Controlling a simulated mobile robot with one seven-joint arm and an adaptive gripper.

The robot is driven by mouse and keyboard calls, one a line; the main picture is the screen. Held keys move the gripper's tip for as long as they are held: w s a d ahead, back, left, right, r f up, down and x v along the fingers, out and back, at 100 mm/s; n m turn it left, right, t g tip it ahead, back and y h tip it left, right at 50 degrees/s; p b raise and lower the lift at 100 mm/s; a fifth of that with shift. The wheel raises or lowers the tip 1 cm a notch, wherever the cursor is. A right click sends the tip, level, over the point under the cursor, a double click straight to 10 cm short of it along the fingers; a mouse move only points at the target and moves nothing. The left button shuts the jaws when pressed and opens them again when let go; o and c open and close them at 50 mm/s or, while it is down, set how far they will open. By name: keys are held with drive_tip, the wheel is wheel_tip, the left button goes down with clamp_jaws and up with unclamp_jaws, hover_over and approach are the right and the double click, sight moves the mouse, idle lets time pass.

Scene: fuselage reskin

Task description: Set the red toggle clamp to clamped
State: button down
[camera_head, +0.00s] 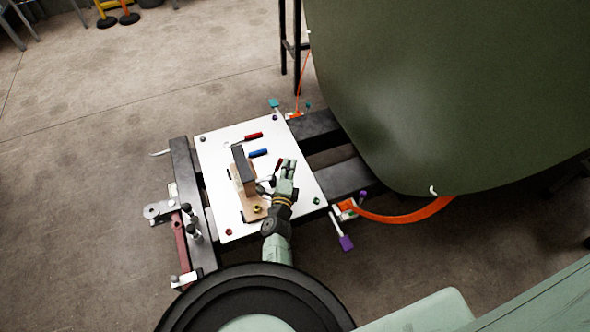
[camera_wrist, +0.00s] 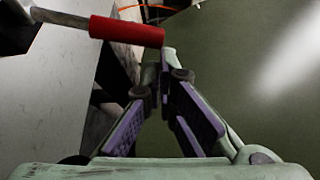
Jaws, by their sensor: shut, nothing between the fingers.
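The red toggle clamp shows in the wrist view as a red handle (camera_wrist: 127,31) on a grey metal arm. The handle lies across the top left, just beyond and left of my fingertips. My gripper (camera_wrist: 165,65) is shut and empty; its fingertips meet near the handle's right end, and I cannot tell whether they touch it. In the head view my gripper (camera_head: 288,164) is over the right part of the white plate (camera_head: 225,219). A small dark red piece (camera_head: 279,163) shows beside its fingers, perhaps the same handle. The clamp's base is largely hidden.
A dark block (camera_head: 243,168) on a wooden base stands left of my gripper. A red-handled tool (camera_head: 253,136) and a blue-handled one (camera_head: 258,153) lie on the plate. The large green fuselage panel (camera_head: 450,90) is at the right. An orange strap (camera_head: 405,214) runs below it.

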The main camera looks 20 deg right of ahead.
drive_tip(key=shift+a+r+n+t+b, duration=0.3)
drive_tip(key=shift+a+r+n, duration=0.1)
drive_tip(key=shift+a+n, duration=0.35)
wheel_tip(320, 180, up, 10)
idle(0.5)
